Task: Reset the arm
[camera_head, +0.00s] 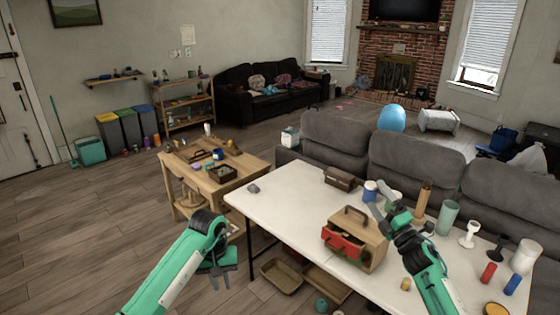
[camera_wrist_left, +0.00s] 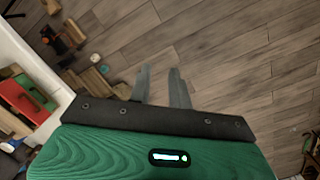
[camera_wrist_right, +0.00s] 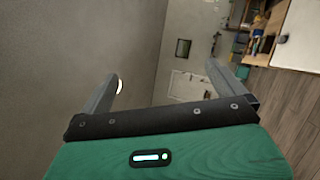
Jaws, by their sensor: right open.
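My left gripper (camera_head: 225,277) hangs over the floor, left of the white table (camera_head: 290,206) and in front of the wooden workbench. In the left wrist view its two fingers (camera_wrist_left: 162,86) stand a small gap apart with nothing between them. My right gripper (camera_head: 383,212) is above the white table, beside the wooden toolbox (camera_head: 371,240) with a red drawer front. In the right wrist view its fingers (camera_wrist_right: 166,90) are wide apart and empty, facing a bare wall.
Cups, bottles and a candle holder (camera_head: 469,234) stand on the white table's right part. A brown box (camera_head: 340,179) lies at its far edge. A grey sofa (camera_head: 425,162) is behind. Trays (camera_head: 282,274) lie below the table. Open floor (camera_head: 90,240) is on the left.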

